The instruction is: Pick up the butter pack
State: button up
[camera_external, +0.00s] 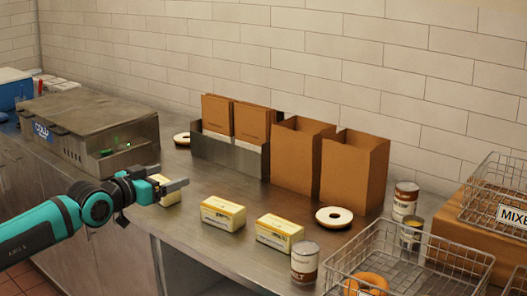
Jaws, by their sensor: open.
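Several yellow-and-white butter packs lie in a row near the front edge of the steel counter. One butter pack (223,213) is in the middle, and another butter pack (279,233) lies to its right. A third yellow pack (168,199) at the left is partly hidden behind my gripper (182,184). My gripper reaches in from the left and is open. It is over or in front of the left pack; I cannot tell whether it touches it. The gap between the fingers is hard to see from here.
Cans (304,262) and a wire basket (408,255) with a bagel stand at the right. A steel unit (85,125) stands at the left.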

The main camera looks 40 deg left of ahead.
jog(key=m+g, duration=1.7)
jog(key=m, duration=0.1)
send_over(279, 224)
jog(key=f, duration=1.2)
jog(key=shift+w+d+f, duration=0.2)
jog(key=shift+w+f, duration=0.05)
jog(key=shift+f, duration=0.1)
jog(key=shift+s+a+f, duration=0.1)
jog(key=shift+f, duration=1.25)
jog(key=shift+s+a+f, duration=0.1)
jog(key=shift+f, duration=1.25)
jog(key=shift+c, duration=0.4)
jog(key=c, duration=1.3)
